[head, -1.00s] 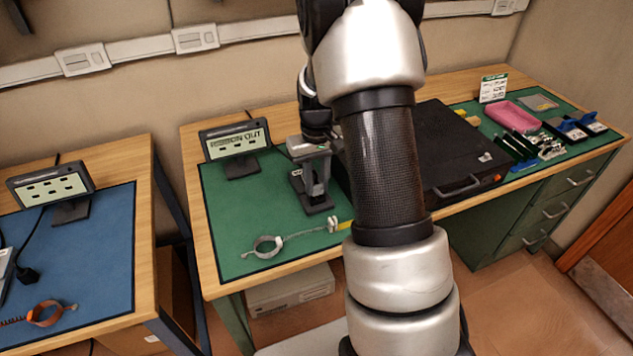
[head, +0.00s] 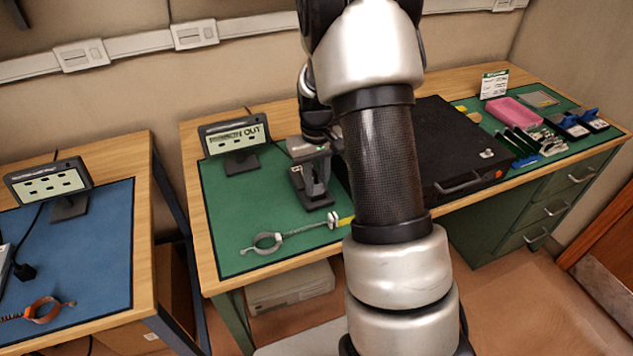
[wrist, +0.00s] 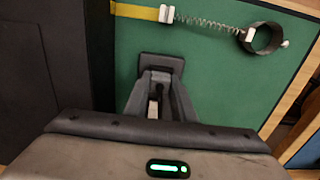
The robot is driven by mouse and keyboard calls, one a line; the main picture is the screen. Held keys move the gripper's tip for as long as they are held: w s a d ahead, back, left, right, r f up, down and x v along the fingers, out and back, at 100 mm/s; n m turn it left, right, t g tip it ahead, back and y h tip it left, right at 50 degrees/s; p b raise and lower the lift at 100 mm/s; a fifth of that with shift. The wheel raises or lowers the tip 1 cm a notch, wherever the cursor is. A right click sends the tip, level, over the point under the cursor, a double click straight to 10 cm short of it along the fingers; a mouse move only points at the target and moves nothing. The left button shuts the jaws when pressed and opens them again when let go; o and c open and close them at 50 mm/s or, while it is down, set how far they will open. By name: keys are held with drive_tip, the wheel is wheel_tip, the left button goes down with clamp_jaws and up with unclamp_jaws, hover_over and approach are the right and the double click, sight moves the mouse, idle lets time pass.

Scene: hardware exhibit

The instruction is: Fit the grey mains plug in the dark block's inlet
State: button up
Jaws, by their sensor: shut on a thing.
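My gripper (head: 314,188) points down over the green mat of the middle bench, with its fingers close together. In the wrist view the fingers (wrist: 160,92) close on a small pale grey piece (wrist: 154,106), which seems to be the grey plug; it is mostly hidden between them. A dark block (wrist: 160,62) lies on the mat just beyond the fingertips in the wrist view, and its dark end shows under the fingers in the head view (head: 318,204). I cannot tell whether plug and block touch. The inlet is not visible.
A wrist strap with a coiled cord (head: 268,241) lies in front of the gripper. A display (head: 236,143) stands behind left. A large black case (head: 462,150) is close on the right. The mat (head: 222,225) is clear at left.

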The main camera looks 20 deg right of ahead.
drive_tip(key=shift+f, duration=0.1)
drive_tip(key=o, duration=0.9)
drive_tip(key=shift+s, duration=0.1)
drive_tip(key=shift+a, duration=0.1)
drive_tip(key=shift+a+f, duration=0.15)
drive_tip(key=shift+a, duration=0.05)
drive_tip(key=shift+c, duration=0.6)
drive_tip(key=shift+o, duration=0.2)
drive_tip(key=shift+s, duration=0.1)
drive_tip(key=shift+o, duration=0.6)
drive_tip(key=shift+d+r+p, duration=0.2)
drive_tip(key=shift+r+p, duration=0.15)
drive_tip(key=shift+r, duration=0.3)
drive_tip(key=shift+w+d+r, duration=0.1)
drive_tip(key=shift+w+r, duration=0.05)
drive_tip(key=shift+w, duration=0.05)
drive_tip(key=shift+r, duration=0.1)
